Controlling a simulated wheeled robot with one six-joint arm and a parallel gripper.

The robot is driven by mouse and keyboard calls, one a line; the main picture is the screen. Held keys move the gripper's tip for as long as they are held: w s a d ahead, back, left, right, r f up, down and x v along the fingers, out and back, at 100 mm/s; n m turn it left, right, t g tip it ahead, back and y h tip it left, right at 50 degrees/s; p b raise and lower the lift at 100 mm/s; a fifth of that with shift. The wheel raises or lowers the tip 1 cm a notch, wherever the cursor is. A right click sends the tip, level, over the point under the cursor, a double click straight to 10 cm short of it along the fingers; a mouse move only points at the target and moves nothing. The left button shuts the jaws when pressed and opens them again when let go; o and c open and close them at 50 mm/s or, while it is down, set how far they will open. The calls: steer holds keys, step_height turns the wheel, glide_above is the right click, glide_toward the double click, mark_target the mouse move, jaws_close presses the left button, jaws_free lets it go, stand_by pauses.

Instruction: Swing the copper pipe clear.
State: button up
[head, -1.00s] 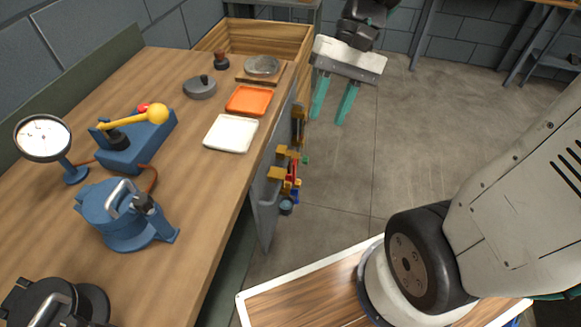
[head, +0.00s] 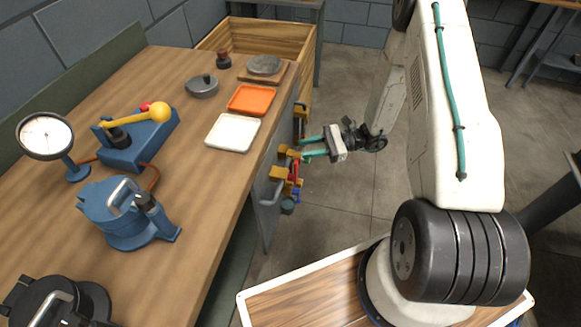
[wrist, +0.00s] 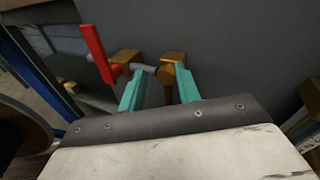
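A short copper-brown bar (wrist: 168,94), which looks like the copper pipe, hangs below a round brass end in the wrist view. A grey rod joins that end to a brass block (wrist: 127,58) on the left. My gripper (wrist: 159,76) is open, with its teal fingers on either side of the bar. The right finger looks close to it; I cannot tell whether they touch. In the head view my gripper (head: 304,148) points left at the fittings on the bench's side panel, and the pipe is hard to make out there.
A red lever (wrist: 97,52) stands just left of the fingers in the wrist view. More brass, red and blue fittings (head: 287,174) crowd the panel below my gripper in the head view. The bench (head: 190,230) rises beside them.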

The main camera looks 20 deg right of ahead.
mark_target(291, 167)
step_height(291, 167, down, 10)
steer(key=d+m+t, duration=0.1)
steer(key=m+t, duration=0.3)
steer(key=m, duration=0.1)
steer(key=x, duration=0.6)
steer(key=shift+a+r, duration=0.1)
steer(key=shift+a, duration=0.35)
jaws_close()
